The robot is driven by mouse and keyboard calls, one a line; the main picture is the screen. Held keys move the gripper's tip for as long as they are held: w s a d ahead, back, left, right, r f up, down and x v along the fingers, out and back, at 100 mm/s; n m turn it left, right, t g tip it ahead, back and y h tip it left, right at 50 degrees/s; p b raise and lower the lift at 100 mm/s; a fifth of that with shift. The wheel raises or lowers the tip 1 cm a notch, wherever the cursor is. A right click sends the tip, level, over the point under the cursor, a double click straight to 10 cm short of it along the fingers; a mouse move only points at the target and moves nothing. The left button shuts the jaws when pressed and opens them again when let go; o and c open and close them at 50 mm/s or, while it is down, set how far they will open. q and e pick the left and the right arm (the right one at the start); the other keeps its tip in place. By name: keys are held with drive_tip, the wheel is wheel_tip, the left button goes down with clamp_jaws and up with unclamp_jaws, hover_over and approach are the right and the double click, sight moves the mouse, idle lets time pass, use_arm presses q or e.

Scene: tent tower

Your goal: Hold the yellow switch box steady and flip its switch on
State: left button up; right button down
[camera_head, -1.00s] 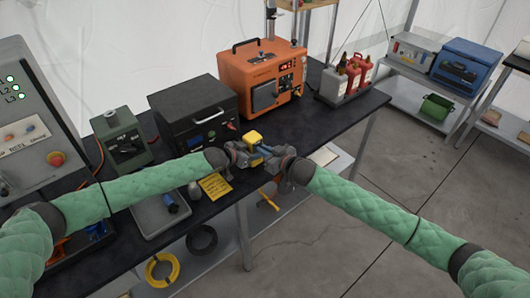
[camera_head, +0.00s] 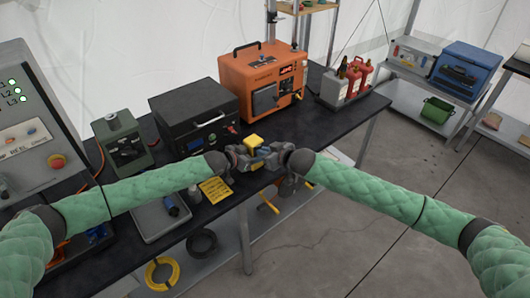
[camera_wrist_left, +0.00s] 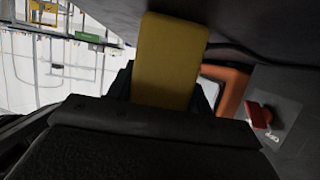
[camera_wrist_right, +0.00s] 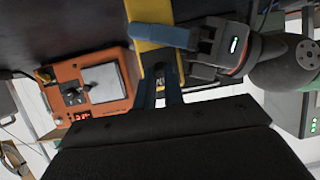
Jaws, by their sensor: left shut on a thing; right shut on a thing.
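The yellow switch box (camera_head: 254,141) is held above the front edge of the black table, between my two grippers. My left gripper (camera_head: 244,155) is shut on it from the left; in the left wrist view the yellow box (camera_wrist_left: 168,62) fills the gap between the fingers. My right gripper (camera_head: 279,156) is at its right side. In the right wrist view its dark fingers (camera_wrist_right: 160,92) close on the lower end of the yellow body (camera_wrist_right: 146,60), beside a dark label. The switch itself cannot be made out.
Open floor lies to the right.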

use_arm(q)
drive_tip(key=shift+s+d, duration=0.15)
use_arm(e)
drive_tip(key=c, duration=1.5)
unclamp_jaws()
drive_tip(key=shift+s+d, duration=0.1)
use_arm(q)
drive_tip(key=shift+a, duration=0.2)
use_arm(e)
drive_tip(key=v, duration=1.1)
drive_tip(key=shift+s+d+r, duration=0.15)
drive_tip(key=shift+s+d, duration=0.05)
drive_tip(key=shift+s, duration=0.05)
use_arm(q)
drive_tip(key=o, duration=1.2)
